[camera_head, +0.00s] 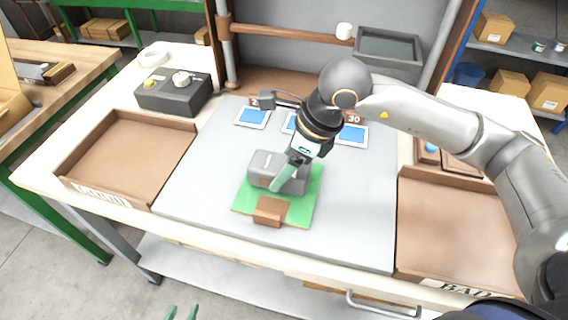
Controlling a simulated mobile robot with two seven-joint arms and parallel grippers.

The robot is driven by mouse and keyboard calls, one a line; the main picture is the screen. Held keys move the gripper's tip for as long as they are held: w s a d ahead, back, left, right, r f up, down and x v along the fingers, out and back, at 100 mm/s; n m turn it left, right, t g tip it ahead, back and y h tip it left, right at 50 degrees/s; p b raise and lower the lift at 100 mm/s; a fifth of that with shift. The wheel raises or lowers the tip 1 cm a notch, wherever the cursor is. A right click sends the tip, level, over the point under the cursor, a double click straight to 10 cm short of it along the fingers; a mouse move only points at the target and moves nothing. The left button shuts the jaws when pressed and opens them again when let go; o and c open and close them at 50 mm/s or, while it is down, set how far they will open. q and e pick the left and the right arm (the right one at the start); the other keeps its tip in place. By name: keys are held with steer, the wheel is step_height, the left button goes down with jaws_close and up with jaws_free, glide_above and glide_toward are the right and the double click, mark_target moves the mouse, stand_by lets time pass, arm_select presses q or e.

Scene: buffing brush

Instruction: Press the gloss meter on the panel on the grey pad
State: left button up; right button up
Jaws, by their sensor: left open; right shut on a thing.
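A grey box-shaped device, seemingly the gloss meter (262,172), is on or just above a green panel (304,209); I cannot tell if it touches. The panel lies on the large grey pad (200,184) in the middle of the bench. My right gripper (284,178) comes down from the upper right, tilted, and is shut on the grey device. One green finger lies across its near face, and the other is hidden. A brown block (270,211) sits at the panel's front edge. My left gripper (182,312) is open and empty at the bottom edge, only its green fingertips showing.
A brown tray (130,202) stands left and a tray marked BAD (470,284) right. Blue-faced plates (252,117) lie along the pad's back, partly behind my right arm. A dark box (172,97) with a yellow button stands back left. The pad's left side is clear.

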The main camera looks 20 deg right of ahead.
steer(key=shift+f, duration=0.15)
steer(key=shift+f+b, duration=0.35)
steer(key=shift+b, duration=0.2)
stand_by(0.4)
stand_by(0.4)
steer(key=shift+s+f+b, duration=0.15)
steer(key=shift+f+b, duration=0.1)
steer(key=shift+b, duration=0.1)
stand_by(1.1)
steer(key=shift+r+p, duration=1.2)
steer(key=shift+r, duration=0.9)
steer(key=shift+r+p, duration=0.75)
steer(key=shift+r, duration=0.85)
